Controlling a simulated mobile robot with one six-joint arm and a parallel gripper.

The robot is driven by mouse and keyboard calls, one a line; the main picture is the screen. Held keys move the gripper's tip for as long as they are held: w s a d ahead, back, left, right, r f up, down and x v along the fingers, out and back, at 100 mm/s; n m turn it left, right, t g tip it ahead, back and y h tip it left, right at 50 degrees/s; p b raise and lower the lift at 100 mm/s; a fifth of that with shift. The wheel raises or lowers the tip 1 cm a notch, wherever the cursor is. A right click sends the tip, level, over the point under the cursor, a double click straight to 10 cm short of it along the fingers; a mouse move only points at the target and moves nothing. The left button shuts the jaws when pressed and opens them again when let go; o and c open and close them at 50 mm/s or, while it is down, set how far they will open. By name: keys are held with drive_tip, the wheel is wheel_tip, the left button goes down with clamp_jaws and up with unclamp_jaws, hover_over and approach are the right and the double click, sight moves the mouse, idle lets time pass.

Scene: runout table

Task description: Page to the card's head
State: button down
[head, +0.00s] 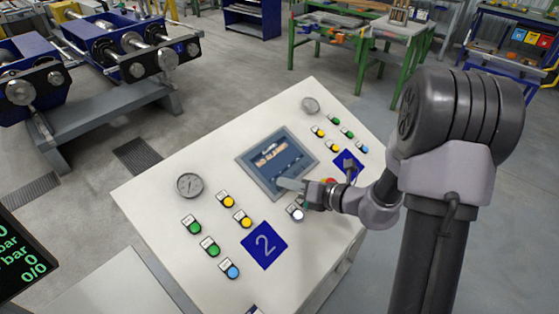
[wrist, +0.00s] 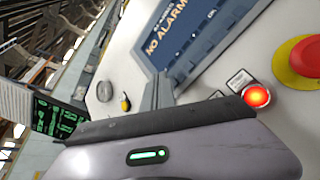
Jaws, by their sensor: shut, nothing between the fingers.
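The control panel (head: 150,205) is a pale sloping console with a grey-framed screen (head: 262,146) in its middle. The screen shows a dark blue page with orange and white marks, too small to read in the head view. In the wrist view the screen (wrist: 205,30) is seen at a slant, with "NO ALARM" in large letters and small keys along one edge. My gripper (head: 283,183) is shut and empty, with its tips over the screen's lower right edge. In the wrist view my gripper (wrist: 157,90) points towards the screen's frame; whether it touches cannot be told.
A red stop button on yellow (wrist: 303,60) and a lit red button (wrist: 257,96) sit beside my gripper. A black readout (head: 20,255) stands at left.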

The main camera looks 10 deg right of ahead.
idle(0.4)
drive_tip(key=shift+w+a+f, duration=0.1)
drive_tip(key=shift+w+f, duration=0.1)
drive_tip(key=shift+f, duration=0.25)
drive_tip(key=shift+w+a+f+b, duration=0.1)
drive_tip(key=shift+f+b, duration=0.3)
drive_tip(key=shift+b, duration=0.1)
idle(0.3)
drive_tip(key=shift+r, duration=0.1)
drive_tip(key=shift+s+d+r+p, duration=0.2)
drive_tip(key=shift+s+r+p, duration=0.1)
drive_tip(key=shift+r+p, duration=0.45)
drive_tip(key=r+p, duration=0.1)
drive_tip(key=s+d+r+p, duration=0.1)
drive_tip(key=r+p, duration=0.1)
drive_tip(key=s+r+p, duration=0.1)
drive_tip(key=r+p, duration=0.1)
drive_tip(key=shift+d+r, duration=0.2)
drive_tip(key=shift+d, duration=0.05)
